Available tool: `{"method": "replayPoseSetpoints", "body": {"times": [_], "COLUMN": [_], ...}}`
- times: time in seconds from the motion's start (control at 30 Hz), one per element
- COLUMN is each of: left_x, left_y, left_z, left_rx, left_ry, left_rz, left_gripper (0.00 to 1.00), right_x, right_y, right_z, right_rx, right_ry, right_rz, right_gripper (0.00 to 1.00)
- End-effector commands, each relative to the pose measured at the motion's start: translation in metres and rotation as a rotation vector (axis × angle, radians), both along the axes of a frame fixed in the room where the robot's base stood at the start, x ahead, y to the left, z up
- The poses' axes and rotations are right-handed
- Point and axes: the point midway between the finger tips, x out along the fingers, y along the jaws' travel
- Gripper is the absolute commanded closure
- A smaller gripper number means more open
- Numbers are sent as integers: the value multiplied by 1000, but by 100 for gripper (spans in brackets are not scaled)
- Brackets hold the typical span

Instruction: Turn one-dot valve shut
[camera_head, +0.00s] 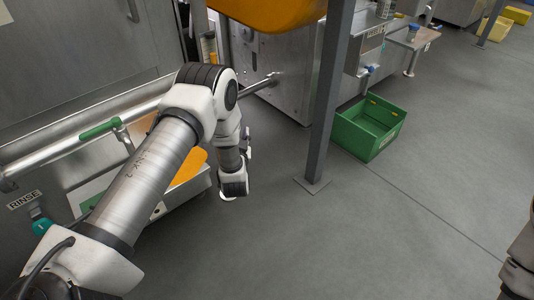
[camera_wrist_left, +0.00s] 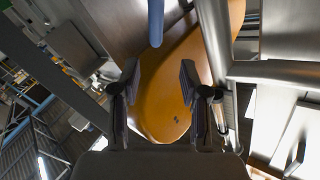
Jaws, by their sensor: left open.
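A green lever handle (camera_head: 100,130) sits on the pale pipe at left in the head view. A teal knob (camera_head: 42,226) is below the RINSE sign. My left gripper's fingers (camera_wrist_left: 160,85) are apart and empty in the left wrist view. A blue bar (camera_wrist_left: 155,22) shows beyond them, near the top middle; whether it is a valve handle is unclear. In the head view the left arm's wrist hangs above the floor, right of the pipe, its fingers mostly hidden. My right gripper is out of view.
An orange vessel (camera_head: 270,12) overhangs at top; a large orange surface (camera_wrist_left: 170,85) lies beyond the fingers in the wrist view. A grey post (camera_head: 331,95) stands right of the arm. A green crate (camera_head: 369,128) is on the floor. Floor at centre right is clear.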

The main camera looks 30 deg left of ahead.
Motion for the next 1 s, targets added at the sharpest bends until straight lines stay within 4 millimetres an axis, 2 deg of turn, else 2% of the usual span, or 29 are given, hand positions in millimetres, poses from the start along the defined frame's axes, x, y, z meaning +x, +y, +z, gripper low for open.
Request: {"method": "replayPoseSetpoints", "body": {"times": [0.03,0.1,0.27,0.6,0.73,0.93,1.0], "left_x": [-1,-1,6,59,67,67,67], "left_y": [3,3,8,37,41,41,41], "left_z": [-29,-35,-34,-35,-33,-32,-32], "left_rx": [-1,-2,-3,-4,-4,-5,-5], "left_ry": [0,-1,0,1,3,4,4], "left_rz": [5,6,6,4,4,4,4], "left_gripper": [55,55,55,55,55,55,80], "right_x": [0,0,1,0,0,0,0], "right_y": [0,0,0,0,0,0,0], "right_z": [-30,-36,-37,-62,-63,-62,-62], "right_rx": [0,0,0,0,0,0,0], "right_ry": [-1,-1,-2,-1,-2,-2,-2], "right_rz": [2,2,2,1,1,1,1], "right_gripper": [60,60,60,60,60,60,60]}}
